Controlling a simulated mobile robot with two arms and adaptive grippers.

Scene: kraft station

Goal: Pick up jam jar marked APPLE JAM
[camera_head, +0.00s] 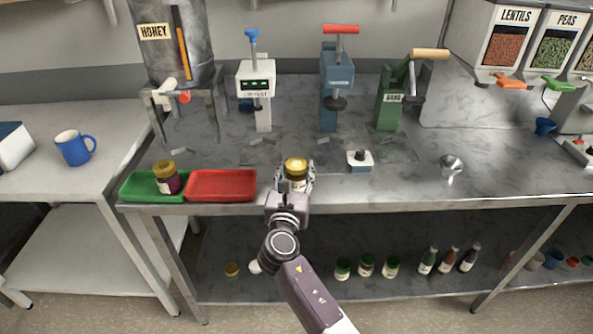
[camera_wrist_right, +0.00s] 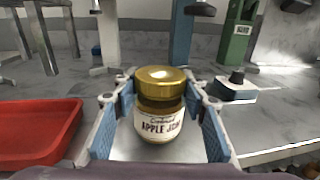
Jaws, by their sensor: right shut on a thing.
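The jam jar marked APPLE JAM (camera_wrist_right: 160,117) has a gold lid, a cream label and amber contents. It stands upright between the fingers of my right gripper (camera_wrist_right: 160,132), which is shut on it. In the head view the jar (camera_head: 296,168) is at the front of the steel counter, just right of the red tray, with my right gripper (camera_head: 295,182) around it. I cannot tell whether its base touches the counter. Another gold-lidded jar with dark contents (camera_head: 167,180) stands in the green tray. My left gripper is not in view.
The green tray (camera_head: 130,190) and red tray (camera_head: 222,186) lie left of the gripper. A small black-knobbed device (camera_head: 359,161) and a metal funnel (camera_head: 451,166) are to the right. White, blue and green presses (camera_head: 337,75) stand behind. Several jars and bottles sit on the lower shelf.

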